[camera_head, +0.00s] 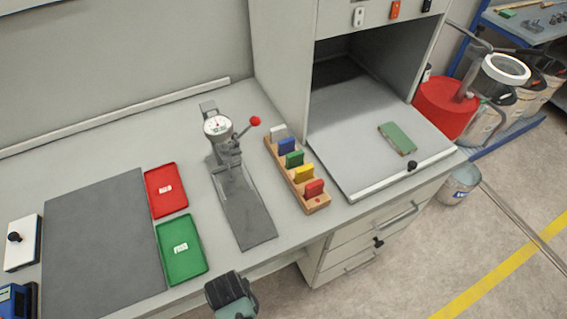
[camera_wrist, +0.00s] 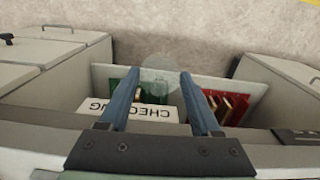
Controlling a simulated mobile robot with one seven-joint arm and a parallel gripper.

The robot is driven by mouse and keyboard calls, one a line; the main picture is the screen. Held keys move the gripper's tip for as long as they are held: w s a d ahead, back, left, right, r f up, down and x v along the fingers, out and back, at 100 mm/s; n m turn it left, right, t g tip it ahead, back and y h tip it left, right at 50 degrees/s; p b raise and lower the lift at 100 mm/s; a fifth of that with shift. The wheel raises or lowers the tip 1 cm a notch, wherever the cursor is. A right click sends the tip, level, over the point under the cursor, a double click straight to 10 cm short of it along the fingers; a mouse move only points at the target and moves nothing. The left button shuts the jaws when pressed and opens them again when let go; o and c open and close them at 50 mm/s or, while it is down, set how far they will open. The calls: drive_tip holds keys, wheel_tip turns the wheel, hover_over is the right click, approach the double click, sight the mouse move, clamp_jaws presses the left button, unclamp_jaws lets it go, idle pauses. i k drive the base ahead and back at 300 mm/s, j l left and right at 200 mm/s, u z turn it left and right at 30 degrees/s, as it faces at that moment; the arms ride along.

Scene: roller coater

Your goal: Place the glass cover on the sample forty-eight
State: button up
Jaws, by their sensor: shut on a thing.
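In the wrist view, my gripper (camera_wrist: 187,78) has two blue fingers standing apart, with a faint, clear round glass cover (camera_wrist: 165,57) between their tips. The cover is so transparent that its edges are hard to make out. No number forty-eight is readable on anything, so I cannot tell which piece is that sample. In the head view, a green plate (camera_head: 397,138) lies flat on the grey shelf of the cabinet.
In the head view, a wooden rack (camera_head: 318,206) with coloured blocks stands beside a gauge press (camera_head: 245,210). A red tray (camera_head: 167,189) and a green tray (camera_head: 182,250) lie next to a dark mat (camera_head: 100,245).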

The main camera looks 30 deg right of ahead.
sight(398, 136)
drive_tip(key=l+z, duration=0.35)
drive_tip(key=i+l+z, duration=0.1)
drive_tip(key=l+z, duration=0.25)
drive_tip(key=i+l+z, duration=0.1)
drive_tip(key=l+z, duration=0.25)
